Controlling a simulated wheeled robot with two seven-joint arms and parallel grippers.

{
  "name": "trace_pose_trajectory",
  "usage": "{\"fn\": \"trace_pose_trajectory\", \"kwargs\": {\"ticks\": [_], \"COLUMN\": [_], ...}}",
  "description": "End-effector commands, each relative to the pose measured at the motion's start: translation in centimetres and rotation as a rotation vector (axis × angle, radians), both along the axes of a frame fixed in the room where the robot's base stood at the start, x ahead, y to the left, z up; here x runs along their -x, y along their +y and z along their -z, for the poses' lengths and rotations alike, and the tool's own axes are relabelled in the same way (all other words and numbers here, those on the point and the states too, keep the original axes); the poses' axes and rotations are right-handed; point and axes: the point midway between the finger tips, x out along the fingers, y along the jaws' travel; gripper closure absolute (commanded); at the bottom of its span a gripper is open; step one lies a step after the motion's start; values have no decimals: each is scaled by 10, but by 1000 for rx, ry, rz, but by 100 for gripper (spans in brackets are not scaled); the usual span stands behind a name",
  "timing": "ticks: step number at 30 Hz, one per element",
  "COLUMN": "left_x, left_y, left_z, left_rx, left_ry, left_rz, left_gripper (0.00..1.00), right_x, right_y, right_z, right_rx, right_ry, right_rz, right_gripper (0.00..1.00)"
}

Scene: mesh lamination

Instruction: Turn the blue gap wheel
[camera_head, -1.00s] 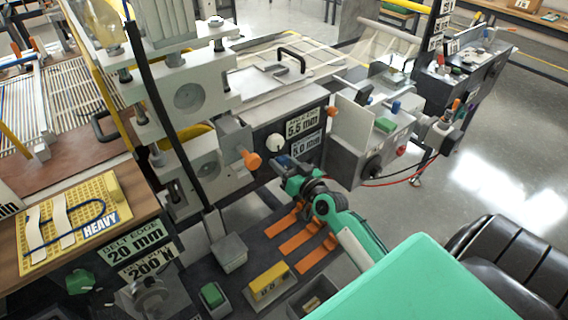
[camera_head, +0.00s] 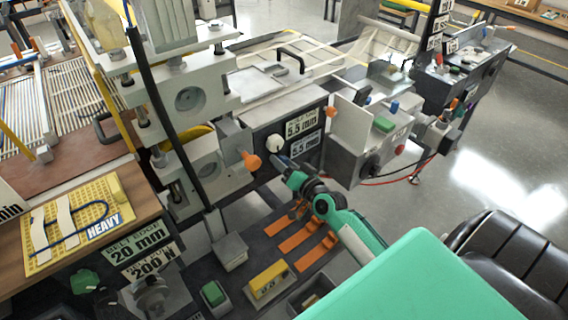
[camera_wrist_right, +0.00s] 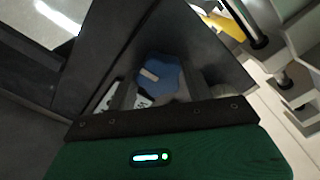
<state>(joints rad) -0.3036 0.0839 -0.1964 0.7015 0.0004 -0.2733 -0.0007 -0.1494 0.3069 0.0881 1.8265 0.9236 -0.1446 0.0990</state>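The blue gap wheel (camera_wrist_right: 160,74) shows in the right wrist view, with a short pale mark on its face. It lies between the two dark fingers of my right gripper (camera_wrist_right: 158,88). The fingers stand apart on either side of it; I cannot tell whether they press on it. In the head view my right gripper (camera_head: 282,163) reaches up to the front of the grey machine, below the gap signs (camera_head: 302,130). There the wheel is mostly or wholly hidden by the gripper. My left gripper is not in view.
A white round knob (camera_head: 275,144) and an orange knob (camera_head: 251,161) are close to my right gripper. Orange strips (camera_head: 298,237), a yellow block (camera_head: 268,280) and a green button box (camera_head: 213,294) lie below. A black chair (camera_head: 510,255) stands at the right.

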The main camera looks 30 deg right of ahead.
Motion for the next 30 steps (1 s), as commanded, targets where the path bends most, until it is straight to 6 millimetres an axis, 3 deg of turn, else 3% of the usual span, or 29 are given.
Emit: {"fn": "trace_pose_trajectory", "kwargs": {"ticks": [8, 13, 17, 30], "left_x": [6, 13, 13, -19], "left_y": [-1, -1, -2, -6], "left_z": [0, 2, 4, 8], "left_rx": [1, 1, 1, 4], "left_ry": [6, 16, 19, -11], "left_rz": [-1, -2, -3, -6], "left_gripper": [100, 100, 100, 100], "right_x": [1, 13, 32, 106], "right_y": [0, -1, -2, -8], "right_z": [0, 2, 3, 3], "right_rx": [1, 2, 3, 2], "right_ry": [1, 3, 3, 3], "right_rz": [-1, -1, -2, -1], "right_gripper": [49, 49, 49, 49]}}
